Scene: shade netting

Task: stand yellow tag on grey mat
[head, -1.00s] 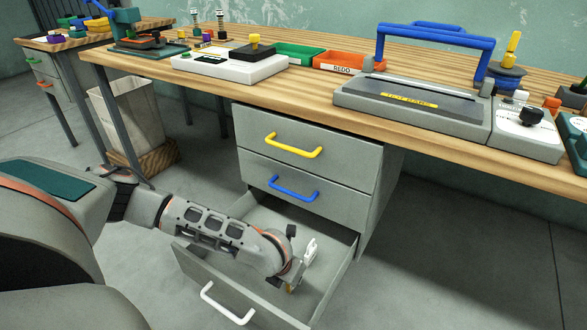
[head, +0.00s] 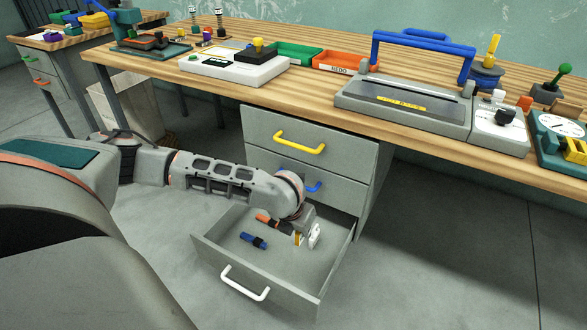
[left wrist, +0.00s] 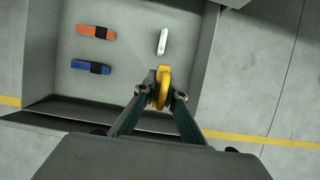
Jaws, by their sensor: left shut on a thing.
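My left gripper (head: 300,228) is shut on a yellow tag and hangs over the open bottom drawer (head: 275,297). The yellow tag (head: 297,239) shows small and partly hidden below the fingers in the head view. In the left wrist view the tag (left wrist: 163,84), with a rounded loop-like shape, sits between the fingertips (left wrist: 162,96). The drawer floor shows beyond it. I cannot make out a grey mat with certainty in either view. My right gripper is not in view.
In the drawer lie an orange item (left wrist: 96,32) and a blue item (left wrist: 91,67), both black-banded, and a white item (left wrist: 163,41). Above are drawers with blue and yellow (head: 300,143) handles. The wooden workbench (head: 330,95) holds trays, a blue-handled machine (head: 405,103) and gauges.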

